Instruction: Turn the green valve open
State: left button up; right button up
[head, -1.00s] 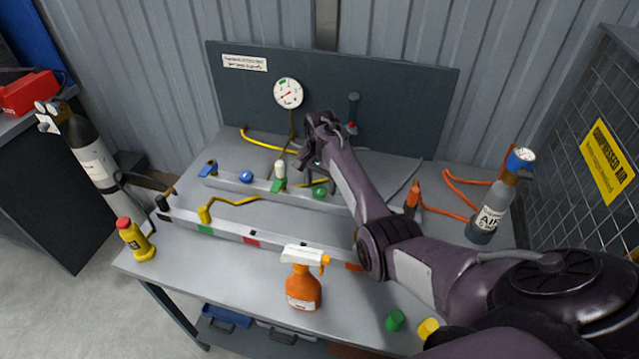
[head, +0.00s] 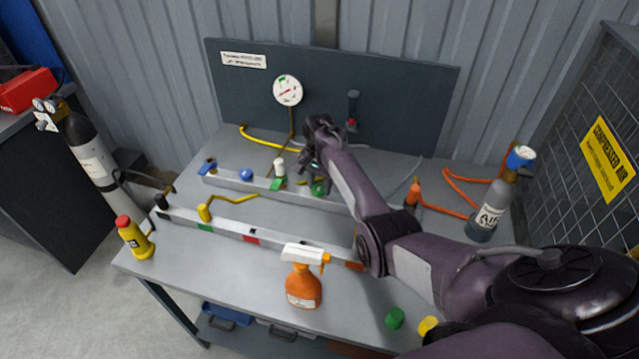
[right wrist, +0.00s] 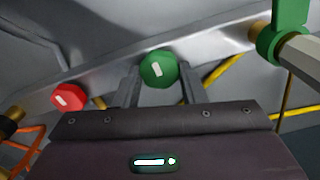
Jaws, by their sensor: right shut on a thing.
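The green valve (head: 319,188) is a round knob on the grey rail in the middle of the workbench. It also shows in the right wrist view (right wrist: 158,70), with a white mark on its face. My right gripper (head: 314,176) reaches the knob from above and behind it in the head view. In the right wrist view its two fingers (right wrist: 159,85) stand on either side of the knob, shut on it. The gripper partly hides the knob in the head view. My left gripper is not in view.
A green lever valve (head: 277,184) and a blue knob (head: 246,175) sit left on the same rail. A red knob (right wrist: 68,97) shows in the right wrist view. An orange spray bottle (head: 303,285) stands in front. A gauge (head: 288,90) hangs on the back panel.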

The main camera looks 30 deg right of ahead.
jog(key=n+p, duration=0.1)
jog(key=n, duration=0.1)
jog(key=shift+r+n, duration=0.1)
jog(key=shift+n, duration=0.2)
jog(key=n+p, duration=0.2)
jog(key=n, duration=0.8)
jog(key=shift+p, duration=0.3)
jog(key=n, duration=0.5)
jog(key=shift+a, duration=0.15)
jog(key=o, duration=1)
